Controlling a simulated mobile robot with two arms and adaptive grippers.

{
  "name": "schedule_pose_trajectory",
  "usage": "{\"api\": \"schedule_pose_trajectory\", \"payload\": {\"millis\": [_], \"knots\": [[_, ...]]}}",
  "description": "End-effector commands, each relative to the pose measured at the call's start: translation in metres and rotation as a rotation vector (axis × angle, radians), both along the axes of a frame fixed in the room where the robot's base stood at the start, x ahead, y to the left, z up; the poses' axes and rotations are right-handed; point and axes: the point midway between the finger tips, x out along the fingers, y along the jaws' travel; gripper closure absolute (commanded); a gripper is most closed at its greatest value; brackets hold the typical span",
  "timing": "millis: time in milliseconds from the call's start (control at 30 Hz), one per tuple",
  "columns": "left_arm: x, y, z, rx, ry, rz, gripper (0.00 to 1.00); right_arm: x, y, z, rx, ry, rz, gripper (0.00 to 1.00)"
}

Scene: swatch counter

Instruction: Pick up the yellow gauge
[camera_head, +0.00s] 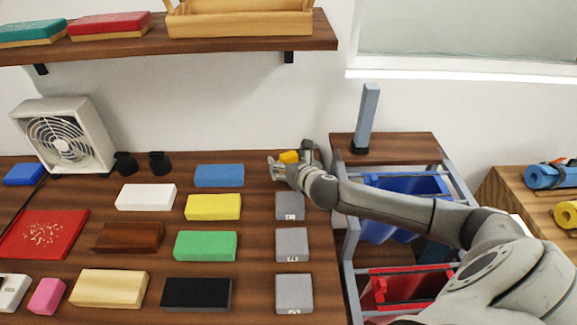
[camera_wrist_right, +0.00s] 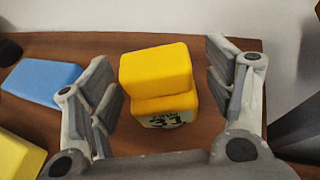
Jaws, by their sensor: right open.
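The yellow gauge (camera_head: 289,157) is at the back right of the dark wooden counter. In the right wrist view the yellow gauge (camera_wrist_right: 158,75) stands upright, with a yellow block on top and a pale, dark-marked face below. My right gripper (camera_head: 290,163) is at the gauge. In the right wrist view the right gripper (camera_wrist_right: 165,95) is open, with its fingers on either side of the gauge and a visible gap on each side. In the head view the fingers partly hide the gauge. My left gripper does not show.
A blue block (camera_head: 219,175), a yellow block (camera_head: 213,207) and a green block (camera_head: 206,245) lie left of the gauge. Grey labelled blocks (camera_head: 290,206) line the counter's right side. A wooden shelf (camera_head: 240,44) hangs above. A cart (camera_head: 385,147) with bins stands right.

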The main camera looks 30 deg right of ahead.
Motion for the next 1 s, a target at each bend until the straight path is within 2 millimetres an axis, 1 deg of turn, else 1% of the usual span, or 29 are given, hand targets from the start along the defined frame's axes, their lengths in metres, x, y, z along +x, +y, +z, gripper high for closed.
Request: {"api": "schedule_pose_trajectory", "payload": {"millis": [100,300,367,700,767,1000], "knots": [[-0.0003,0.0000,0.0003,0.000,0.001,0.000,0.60,0.0038,-0.0002,-0.0019,0.001,0.001,0.001,0.25],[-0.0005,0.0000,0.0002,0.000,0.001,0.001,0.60,0.0039,-0.0004,-0.0020,0.001,0.001,0.001,0.25],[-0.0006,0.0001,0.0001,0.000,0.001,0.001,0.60,0.0038,-0.0004,-0.0019,0.000,0.000,0.001,0.31],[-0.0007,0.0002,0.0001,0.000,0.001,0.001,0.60,0.0038,-0.0005,-0.0018,0.000,0.000,0.000,0.75],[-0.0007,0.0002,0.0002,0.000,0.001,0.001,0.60,0.0040,-0.0005,-0.0010,0.000,-0.001,0.001,0.82],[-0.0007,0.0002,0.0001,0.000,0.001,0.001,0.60,0.0041,-0.0006,0.0004,0.000,-0.002,0.000,0.82]]}}
